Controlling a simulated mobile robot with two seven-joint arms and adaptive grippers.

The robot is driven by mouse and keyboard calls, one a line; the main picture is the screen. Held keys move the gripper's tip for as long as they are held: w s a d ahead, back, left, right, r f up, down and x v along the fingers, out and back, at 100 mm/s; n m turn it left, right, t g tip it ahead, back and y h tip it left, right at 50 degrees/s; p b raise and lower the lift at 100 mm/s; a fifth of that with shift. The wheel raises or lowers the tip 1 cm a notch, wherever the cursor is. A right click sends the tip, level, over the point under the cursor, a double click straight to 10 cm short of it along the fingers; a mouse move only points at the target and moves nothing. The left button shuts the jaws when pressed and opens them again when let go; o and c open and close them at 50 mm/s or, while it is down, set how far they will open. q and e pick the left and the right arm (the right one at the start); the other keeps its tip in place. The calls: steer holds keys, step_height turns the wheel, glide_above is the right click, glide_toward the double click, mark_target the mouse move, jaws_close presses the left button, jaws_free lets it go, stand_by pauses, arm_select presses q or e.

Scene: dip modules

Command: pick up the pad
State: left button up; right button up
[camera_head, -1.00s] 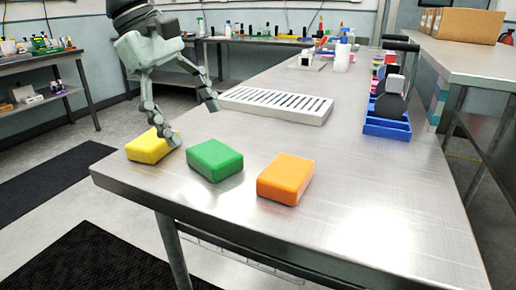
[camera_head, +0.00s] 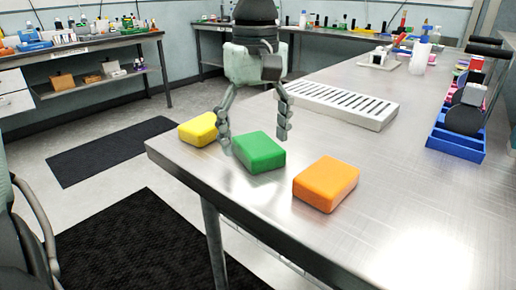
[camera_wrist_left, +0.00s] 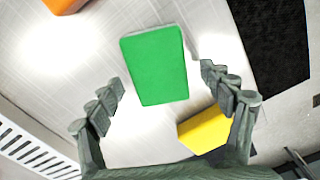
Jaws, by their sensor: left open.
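Three block-shaped pads lie in a row near the table's edge: a yellow pad (camera_head: 199,130), a green pad (camera_head: 259,152) and an orange pad (camera_head: 326,184). My left gripper (camera_head: 253,136) is open and empty, pointing down, with its fingers spread just behind the green pad in the head view. In the left wrist view the green pad (camera_wrist_left: 155,62) lies ahead, roughly between the open fingertips (camera_wrist_left: 162,78). The yellow pad (camera_wrist_left: 205,130) is partly hidden by a finger there, and the orange pad (camera_wrist_left: 65,4) is cut by the top edge. My right gripper is not in view.
A white slotted rack (camera_head: 343,103) lies behind the pads. A blue bin (camera_head: 455,144) with dark round parts stands at the right. The metal table (camera_head: 400,195) is clear in front of the rack and right of the orange pad.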

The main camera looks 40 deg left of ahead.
arm_select(q)
steer(key=shift+f, duration=0.25)
steer(key=shift+c, duration=0.8)
steer(key=c, duration=1)
steer(key=shift+o, duration=0.2)
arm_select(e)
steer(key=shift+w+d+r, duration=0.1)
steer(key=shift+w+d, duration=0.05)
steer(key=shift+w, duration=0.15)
arm_select(q)
steer(key=shift+r, duration=0.1)
